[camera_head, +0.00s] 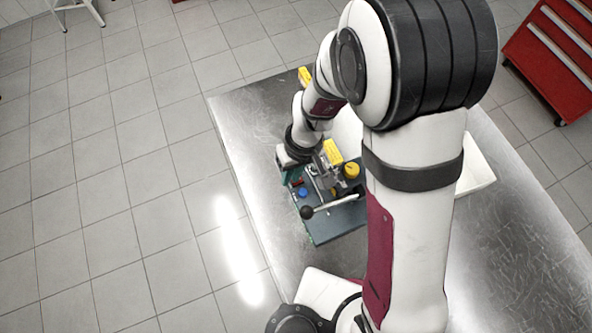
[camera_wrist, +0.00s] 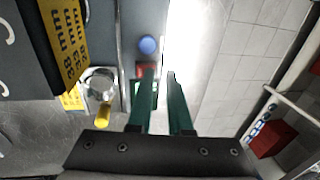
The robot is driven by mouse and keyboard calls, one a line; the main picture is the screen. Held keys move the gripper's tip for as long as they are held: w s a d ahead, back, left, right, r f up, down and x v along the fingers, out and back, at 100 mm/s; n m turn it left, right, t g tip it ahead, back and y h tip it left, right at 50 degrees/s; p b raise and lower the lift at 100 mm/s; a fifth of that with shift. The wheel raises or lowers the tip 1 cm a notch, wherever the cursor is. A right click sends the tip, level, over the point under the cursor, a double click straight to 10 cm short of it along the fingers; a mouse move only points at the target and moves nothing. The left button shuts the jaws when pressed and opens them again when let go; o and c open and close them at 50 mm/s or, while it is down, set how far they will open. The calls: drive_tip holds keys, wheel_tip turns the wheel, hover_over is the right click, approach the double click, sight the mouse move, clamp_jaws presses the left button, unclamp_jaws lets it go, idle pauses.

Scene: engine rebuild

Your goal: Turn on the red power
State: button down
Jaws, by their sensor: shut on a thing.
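The red power switch (camera_wrist: 147,70) shows in the wrist view right at the tip of the left finger, which partly covers it. In the head view a small red part (camera_head: 298,183) shows on the dark panel beside my gripper. My gripper (camera_wrist: 160,75) has two green fingers with a narrow gap between them, and it is shut on the red switch; the exact contact is hard to see. In the head view my gripper (camera_head: 291,176) is low at the panel's far left corner, its fingertips mostly hidden.
A blue button (camera_wrist: 148,45) sits just beyond the red switch. The dark machine base (camera_head: 335,226) carries a lever with a black knob (camera_head: 307,212), a yellow cap (camera_head: 351,170) and a yellow block (camera_head: 333,152). Bare metal table (camera_head: 250,130) lies to the left.

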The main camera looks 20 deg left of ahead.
drive_tip(key=shift+f, duration=0.5)
drive_tip(key=shift+w+d, duration=0.35)
drive_tip(key=shift+w, duration=0.1)
drive_tip(key=shift+w+d, duration=0.1)
drive_tip(key=shift+d, duration=0.15)
wheel_tip(320, 180, up, 15)
drive_tip(key=shift+w+d, duration=0.15)
drive_tip(key=shift+w, duration=0.2)
drive_tip(key=shift+f, duration=0.1)
drive_tip(key=shift+d, duration=0.1)
